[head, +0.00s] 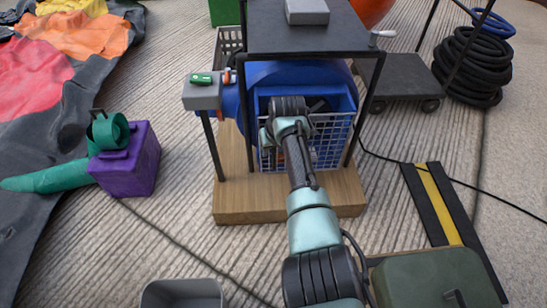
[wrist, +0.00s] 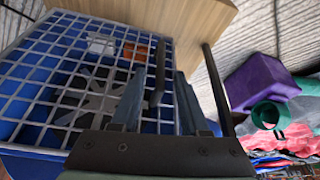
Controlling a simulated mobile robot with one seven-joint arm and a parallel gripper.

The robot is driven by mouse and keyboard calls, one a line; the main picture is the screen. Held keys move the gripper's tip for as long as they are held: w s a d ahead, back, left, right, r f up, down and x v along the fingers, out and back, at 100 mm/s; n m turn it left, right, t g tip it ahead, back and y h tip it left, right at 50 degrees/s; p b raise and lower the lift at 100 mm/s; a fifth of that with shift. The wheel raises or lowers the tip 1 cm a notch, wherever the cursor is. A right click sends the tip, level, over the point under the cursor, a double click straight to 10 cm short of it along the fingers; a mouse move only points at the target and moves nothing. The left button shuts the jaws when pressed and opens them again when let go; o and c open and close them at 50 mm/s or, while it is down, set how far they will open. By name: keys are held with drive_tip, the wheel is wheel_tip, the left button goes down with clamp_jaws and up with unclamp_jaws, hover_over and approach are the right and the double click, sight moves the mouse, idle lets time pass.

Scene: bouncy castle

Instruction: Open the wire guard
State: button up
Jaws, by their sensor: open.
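The wire guard (head: 333,138) is a pale grid over the front of the blue blower housing (head: 300,72), under the dark stand. It fills the left of the wrist view (wrist: 55,75), with a dark fan shape and small white and orange things behind it. The guard looks closed over the front. A dark upright bar (wrist: 158,72), apparently its handle, shows near the guard's right side. My gripper (wrist: 159,78) is open, with a finger on each side of this bar in the picture. I cannot tell whether they touch it. In the head view my arm hides the fingers and part of the guard.
The stand's dark top (head: 300,34) and thin legs frame the blower above a wooden base (head: 285,202). A grey switch box (head: 201,96) sits at its left. A purple box (head: 128,165) stands further left. Cables cross the floor at the right.

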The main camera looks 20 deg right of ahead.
drive_tip(key=shift+b+x, duration=0.4)
drive_tip(key=shift+x, duration=0.35)
clamp_jaws()
idle(1.0)
